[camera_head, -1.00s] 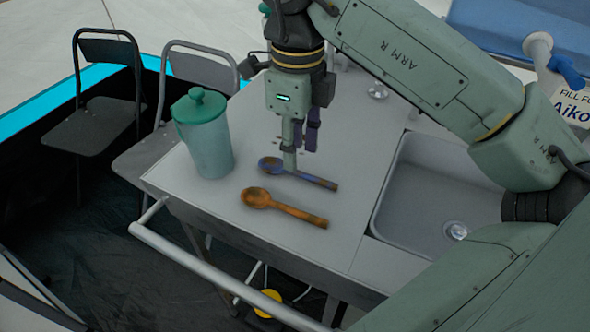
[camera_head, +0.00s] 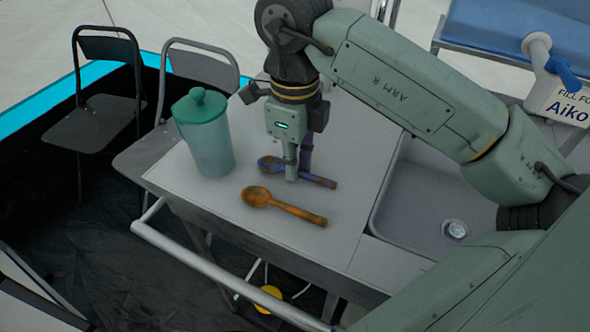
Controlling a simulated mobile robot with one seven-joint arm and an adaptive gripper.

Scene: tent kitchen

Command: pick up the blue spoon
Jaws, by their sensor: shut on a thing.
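The blue spoon (camera_head: 268,163) lies on the light grey counter, with its bowl to the left and its handle running right. Blue and brown patches show on it. My gripper (camera_head: 297,172) points down over the spoon and is shut on its handle, close to the bowl. The fingers hide a short part of the handle. The spoon appears to be at counter height; I cannot tell whether it is clear of the surface.
An orange-brown wooden spoon (camera_head: 284,208) lies just in front of the blue one. A teal-lidded pitcher (camera_head: 205,140) stands to the left. A sink (camera_head: 425,200) is to the right. A metal rail (camera_head: 215,270) runs along the counter's front.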

